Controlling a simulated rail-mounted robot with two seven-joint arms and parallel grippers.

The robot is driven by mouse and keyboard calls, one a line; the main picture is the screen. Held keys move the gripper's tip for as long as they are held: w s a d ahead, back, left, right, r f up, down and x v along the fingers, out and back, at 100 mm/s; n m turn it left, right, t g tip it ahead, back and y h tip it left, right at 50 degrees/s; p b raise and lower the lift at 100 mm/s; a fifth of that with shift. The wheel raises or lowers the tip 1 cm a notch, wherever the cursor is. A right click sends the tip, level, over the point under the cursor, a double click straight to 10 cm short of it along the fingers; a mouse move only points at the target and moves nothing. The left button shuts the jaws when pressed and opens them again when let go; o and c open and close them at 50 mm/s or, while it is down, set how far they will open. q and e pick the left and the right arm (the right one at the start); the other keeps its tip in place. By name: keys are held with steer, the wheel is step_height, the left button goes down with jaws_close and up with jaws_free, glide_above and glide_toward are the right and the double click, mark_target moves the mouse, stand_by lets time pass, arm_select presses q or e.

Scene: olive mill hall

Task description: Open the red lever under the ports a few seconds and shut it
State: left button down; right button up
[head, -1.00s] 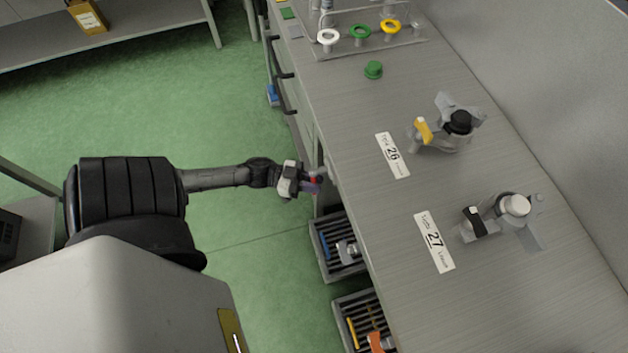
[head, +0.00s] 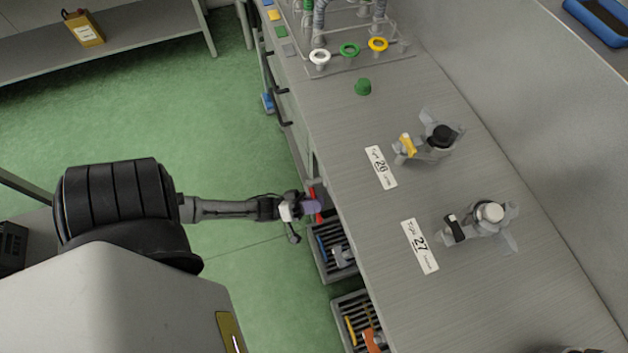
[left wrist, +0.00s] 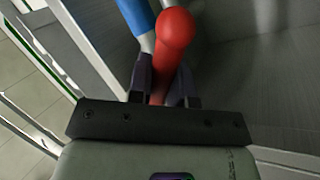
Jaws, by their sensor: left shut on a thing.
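The red lever (head: 319,216) shows at the front side of the grey bench, below its top edge. In the left wrist view its rounded red end (left wrist: 175,32) sticks out past my fingers. My left gripper (head: 311,207) is at the bench front. In the left wrist view its dark fingers (left wrist: 163,88) stand on both sides of the red lever's shank, shut on it. Ports with white (head: 319,57), green (head: 349,49) and yellow (head: 378,44) rings stand on the bench at the back. My right gripper is not in view.
A blue bar (left wrist: 135,14) lies close to the lever in the left wrist view. Slatted trays (head: 323,261) stick out below. Green floor is open at left.

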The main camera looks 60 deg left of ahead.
arm_select(q)
steer(key=n+t+y, duration=0.1)
steer(key=n, duration=0.1)
steer(key=r+n+y+p, duration=0.1)
steer(key=n, duration=0.1)
steer(key=d+r+n+t+y+p, duration=0.1)
steer(key=n, duration=0.2)
steer(key=shift+s+d+r+t+y, duration=0.1)
steer(key=shift+r+t+y, duration=0.05)
steer(key=shift+t+y, duration=0.15)
steer(key=shift+d+r+n+t+y, duration=0.1)
steer(key=shift+r+n+t+y, duration=0.1)
steer(key=shift+n+y, duration=0.3)
steer(key=shift+r+n+t+y, duration=0.15)
steer(key=shift+n+y, duration=0.15)
steer(key=shift+n, duration=0.4)
steer(key=c, duration=1)
jaws_free()
steer(key=shift+c, duration=0.2)
